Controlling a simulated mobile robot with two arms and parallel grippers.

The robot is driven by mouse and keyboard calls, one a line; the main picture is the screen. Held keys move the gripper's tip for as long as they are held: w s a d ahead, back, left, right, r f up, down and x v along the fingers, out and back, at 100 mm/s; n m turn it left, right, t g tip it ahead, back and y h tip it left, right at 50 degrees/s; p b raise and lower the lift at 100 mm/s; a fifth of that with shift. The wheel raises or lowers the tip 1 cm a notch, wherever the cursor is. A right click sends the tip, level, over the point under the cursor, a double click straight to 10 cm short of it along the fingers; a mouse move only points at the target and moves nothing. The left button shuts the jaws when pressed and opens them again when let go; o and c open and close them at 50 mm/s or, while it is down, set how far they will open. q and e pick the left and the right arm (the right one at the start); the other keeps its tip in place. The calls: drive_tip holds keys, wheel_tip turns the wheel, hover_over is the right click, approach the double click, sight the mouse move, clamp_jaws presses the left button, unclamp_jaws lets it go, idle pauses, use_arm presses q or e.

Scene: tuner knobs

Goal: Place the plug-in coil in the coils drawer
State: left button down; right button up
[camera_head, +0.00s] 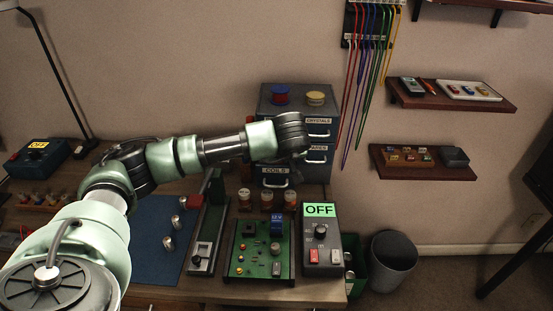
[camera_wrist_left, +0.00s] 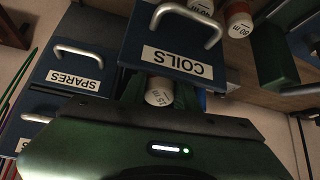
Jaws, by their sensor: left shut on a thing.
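The plug-in coil (camera_wrist_left: 159,92) is a small cylinder with a pale marked end. My left gripper (camera_wrist_left: 160,97) is shut on it, with a green finger on each side. The coils drawer (camera_wrist_left: 172,42) is blue with a white COILS label and a metal handle, upside down in the wrist view. It is the lowest labelled drawer (camera_head: 276,170) of the cabinet in the head view. The coil shows just past the drawer front's top edge; its depth relative to the drawer is unclear. In the head view my left wrist hides the fingers and coil. My right gripper is not in view.
The cabinet (camera_head: 262,103) also has spares (camera_wrist_left: 68,75) and crystals drawers. Several other coils (camera_head: 267,198) stand in front of it. A green circuit board (camera_head: 250,262) and a grey OFF box (camera_head: 321,240) occupy the bench front. A blue mat (camera_head: 150,268) lies left.

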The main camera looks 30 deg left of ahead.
use_arm(q)
drive_tip(key=shift+w+a+r+g+h+p, duration=0.2)
drive_tip(key=shift+w+a+g+h+p, duration=0.15)
drive_tip(key=shift+p, duration=0.6)
drive_tip(key=shift+w+a+f+g+h+p, duration=0.2)
drive_tip(key=shift+w+g+h+p, duration=0.05)
drive_tip(key=shift+g+h+p, duration=0.55)
drive_tip(key=shift+s+f, duration=0.1)
drive_tip(key=shift+f, duration=0.95)
drive_tip(key=c, duration=1.1)
unclamp_jaws()
drive_tip(key=shift+o, duration=0.2)
